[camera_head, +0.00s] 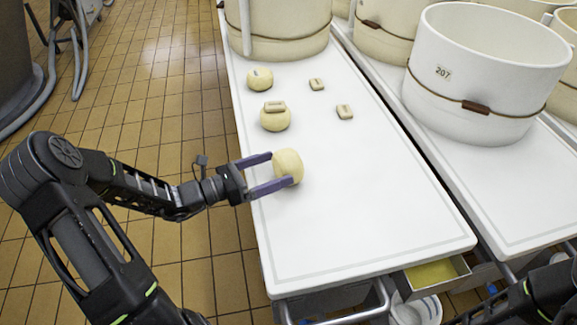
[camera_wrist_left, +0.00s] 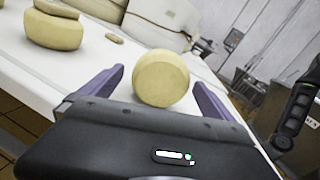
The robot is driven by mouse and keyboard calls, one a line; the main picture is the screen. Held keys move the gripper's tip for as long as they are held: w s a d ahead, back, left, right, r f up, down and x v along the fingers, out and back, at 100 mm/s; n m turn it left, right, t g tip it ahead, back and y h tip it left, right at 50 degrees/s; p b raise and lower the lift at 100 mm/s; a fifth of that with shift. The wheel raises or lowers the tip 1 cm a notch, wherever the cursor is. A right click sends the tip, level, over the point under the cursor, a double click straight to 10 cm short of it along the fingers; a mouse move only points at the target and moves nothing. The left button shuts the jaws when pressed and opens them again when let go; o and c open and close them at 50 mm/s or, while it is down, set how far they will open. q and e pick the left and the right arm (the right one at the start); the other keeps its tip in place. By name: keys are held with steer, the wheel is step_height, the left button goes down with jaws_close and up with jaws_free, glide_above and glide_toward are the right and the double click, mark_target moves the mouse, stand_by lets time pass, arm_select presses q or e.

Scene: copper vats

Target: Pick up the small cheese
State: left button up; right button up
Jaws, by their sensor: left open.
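A small round pale-yellow cheese (camera_head: 288,166) sits on the white table near its left edge. My left gripper (camera_head: 283,171) is open, with its two purple fingers reaching toward the cheese from the left, one on each side of it. In the left wrist view the same cheese (camera_wrist_left: 160,78) sits between the spread fingers of my left gripper (camera_wrist_left: 159,85). I cannot tell whether either finger touches it. Two more round cheeses stand farther back, one (camera_head: 276,119) with a small block on top and one (camera_head: 260,79) behind it. My right gripper is not in view.
Small pale blocks (camera_head: 345,112) (camera_head: 317,84) lie right of the cheeses. A large white vat (camera_head: 485,85) marked 207 stands on the neighbouring table, and another vat (camera_head: 278,22) stands at the back. The white table (camera_head: 370,215) is clear at the front right. An open drawer (camera_head: 435,274) is below its front edge.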

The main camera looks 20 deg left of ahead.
mark_target(298, 161)
arm_select(q)
steer(key=shift+x, duration=1)
steer(key=shift+w+d+f+b, duration=0.1)
steer(key=shift+w+d+b, duration=0.15)
steer(key=shift+b, duration=0.2)
steer(key=b+x, duration=0.1)
steer(key=x, duration=0.2)
steer(key=shift+w+d+b, duration=0.15)
steer(key=shift+d+b, duration=0.15)
steer(key=shift+w+d, duration=0.25)
steer(key=shift+w, duration=0.1)
steer(key=shift+c, duration=0.3)
